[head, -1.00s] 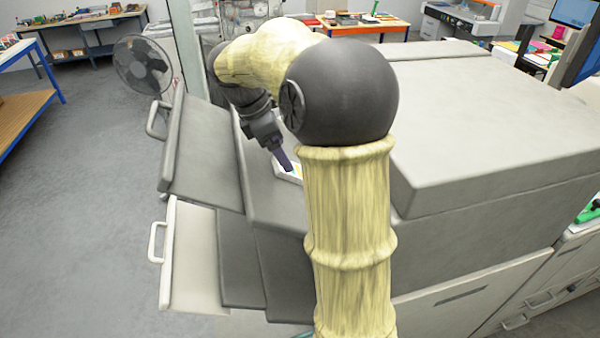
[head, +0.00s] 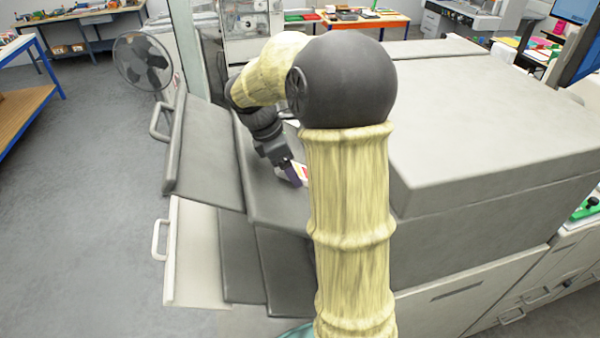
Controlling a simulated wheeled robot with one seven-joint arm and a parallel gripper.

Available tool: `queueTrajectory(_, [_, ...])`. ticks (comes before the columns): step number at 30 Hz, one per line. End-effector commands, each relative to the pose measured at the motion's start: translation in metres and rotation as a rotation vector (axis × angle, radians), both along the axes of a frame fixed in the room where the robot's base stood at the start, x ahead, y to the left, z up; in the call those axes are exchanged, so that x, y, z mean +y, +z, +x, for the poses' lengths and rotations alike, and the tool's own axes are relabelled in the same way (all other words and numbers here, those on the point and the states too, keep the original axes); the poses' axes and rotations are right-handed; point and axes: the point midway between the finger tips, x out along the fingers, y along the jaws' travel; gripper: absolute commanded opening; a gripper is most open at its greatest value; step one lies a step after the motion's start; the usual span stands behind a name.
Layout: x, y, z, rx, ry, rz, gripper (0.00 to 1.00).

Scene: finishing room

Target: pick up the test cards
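My gripper (head: 295,177), with purple fingers, points down over the grey sloping surface of the large machine, left of my arm column. A small white card with red and yellow print (head: 303,171), apparently the test cards, shows right against the fingers. My upper arm covers its right side. I cannot tell whether the fingers are shut on it or only beside it, nor how many cards there are.
The large grey machine (head: 490,130) fills the middle and right. Its open grey flap (head: 205,155) and white lower panel (head: 195,255) jut out to the left. A fan (head: 143,62) stands behind. The floor at left is clear.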

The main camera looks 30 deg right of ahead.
Motion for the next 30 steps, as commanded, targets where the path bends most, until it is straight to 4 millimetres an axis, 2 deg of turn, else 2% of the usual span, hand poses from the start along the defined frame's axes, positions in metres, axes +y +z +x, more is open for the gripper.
queueTrajectory(7, [0.0,0.0,0.0,0.0,0.0,0.0,0.8])
queueTrajectory(8, [0.0,0.0,0.0,0.0,0.0,0.0,0.76])
queueTrajectory(15, [0.0,0.0,0.0,0.0,0.0,0.0,0.29])
queueTrajectory(25, [0.0,0.004,0.0,-0.001,-0.001,-0.001,0.29])
queueTrajectory(30, [0.0,0.024,0.001,-0.006,-0.003,-0.002,0.29])
